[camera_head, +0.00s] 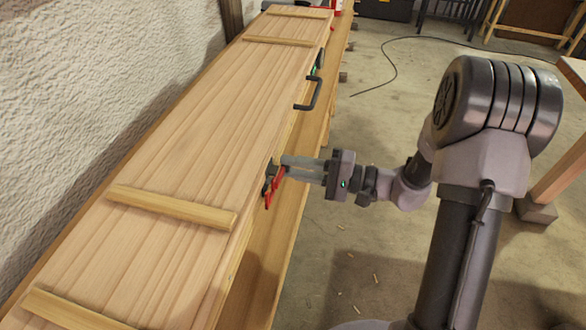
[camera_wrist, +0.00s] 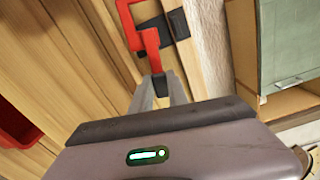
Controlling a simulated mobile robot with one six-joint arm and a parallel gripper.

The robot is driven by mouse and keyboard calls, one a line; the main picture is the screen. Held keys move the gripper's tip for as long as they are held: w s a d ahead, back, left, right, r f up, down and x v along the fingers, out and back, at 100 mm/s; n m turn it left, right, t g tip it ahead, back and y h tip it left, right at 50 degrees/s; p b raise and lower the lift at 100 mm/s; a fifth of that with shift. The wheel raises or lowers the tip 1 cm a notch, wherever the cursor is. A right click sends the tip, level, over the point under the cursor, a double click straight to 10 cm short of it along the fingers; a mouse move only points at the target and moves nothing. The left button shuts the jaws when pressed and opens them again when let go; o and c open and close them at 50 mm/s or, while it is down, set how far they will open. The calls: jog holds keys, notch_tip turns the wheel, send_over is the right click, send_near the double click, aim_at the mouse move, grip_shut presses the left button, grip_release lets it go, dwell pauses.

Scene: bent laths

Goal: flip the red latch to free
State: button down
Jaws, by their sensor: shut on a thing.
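The red latch (camera_head: 276,186) sits on the front edge of the long wooden box (camera_head: 180,140), against a dark fitting. In the wrist view the red latch (camera_wrist: 150,42) shows as a bent red piece, with a dark plate (camera_wrist: 178,24) beside it. My gripper (camera_head: 285,168) reaches in from the right, its fingers at the latch. In the wrist view my gripper (camera_wrist: 160,88) is shut on the lower end of the latch. The fingers hide part of the latch in the head view.
A black handle (camera_head: 311,93) juts from the box's front farther back, with a green piece (camera_head: 316,68) near it. Wooden cleats cross the lid. The bench ledge (camera_head: 275,255) runs below. The floor to the right is mostly open, with a cable lying on it.

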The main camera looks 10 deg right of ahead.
dwell(0.3)
jog(key=c, duration=1.3)
grip_release()
jog(key=p+v, duration=0.4)
jog(key=v, duration=1.3)
jog(key=shift+s+d+p, duration=0.1)
jog(key=shift+d+p, duration=0.1)
jog(key=shift+p, duration=0.15)
jog(key=shift+r, duration=0.1)
